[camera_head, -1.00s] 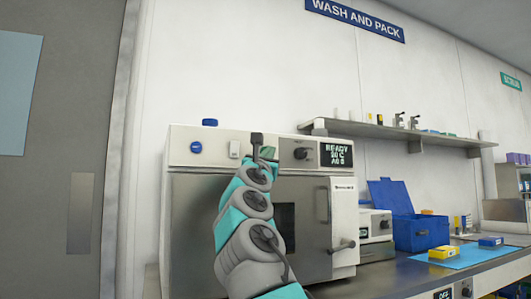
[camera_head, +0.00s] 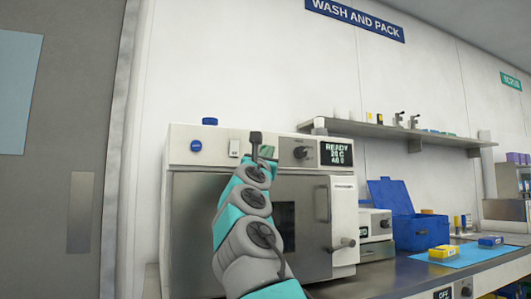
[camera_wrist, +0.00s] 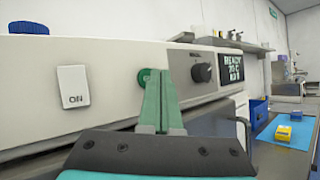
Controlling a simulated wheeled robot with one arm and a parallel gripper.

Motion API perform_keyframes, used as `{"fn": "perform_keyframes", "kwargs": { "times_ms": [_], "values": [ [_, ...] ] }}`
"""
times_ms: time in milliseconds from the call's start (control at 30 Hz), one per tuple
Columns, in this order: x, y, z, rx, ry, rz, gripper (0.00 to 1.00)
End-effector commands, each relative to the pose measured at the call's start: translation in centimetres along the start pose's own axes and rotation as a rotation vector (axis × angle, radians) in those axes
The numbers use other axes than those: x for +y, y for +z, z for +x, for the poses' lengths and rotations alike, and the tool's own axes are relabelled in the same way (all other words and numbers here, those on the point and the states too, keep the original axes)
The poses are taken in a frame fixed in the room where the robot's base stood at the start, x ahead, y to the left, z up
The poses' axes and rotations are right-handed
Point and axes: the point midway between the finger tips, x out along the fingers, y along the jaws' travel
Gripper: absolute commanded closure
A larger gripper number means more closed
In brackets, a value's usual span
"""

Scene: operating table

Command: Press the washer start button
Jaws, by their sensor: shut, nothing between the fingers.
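The washer is a pale box with a grey front door (camera_head: 190,225) and a control panel (camera_head: 180,150) along its top. In the wrist view a round green button (camera_wrist: 143,77) sits on the panel between a white switch (camera_wrist: 73,87) and a dark knob (camera_wrist: 201,73). My gripper (camera_wrist: 158,78) is shut and empty. Its green fingertips are close in front of the button and hide part of it; I cannot tell whether they touch. The display (camera_wrist: 232,66) reads READY. In the head view my arm hides part of the panel.
A blue knob (camera_head: 210,121) stands on top of the washer. To its right are an open blue box (camera_head: 418,232) and a blue mat (camera_head: 470,256) with small boxes on the counter. A shelf (camera_head: 370,129) hangs on the wall above.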

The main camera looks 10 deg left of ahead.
Motion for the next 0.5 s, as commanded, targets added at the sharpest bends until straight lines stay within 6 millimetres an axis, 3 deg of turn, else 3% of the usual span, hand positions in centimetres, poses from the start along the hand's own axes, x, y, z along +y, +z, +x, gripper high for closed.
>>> {"fn": "perform_keyframes", "kwargs": {
  "times_ms": [500],
  "values": [
    [-0.51,0.4,-0.67,-0.002,-0.001,0.0,1.0]
  ]
}}
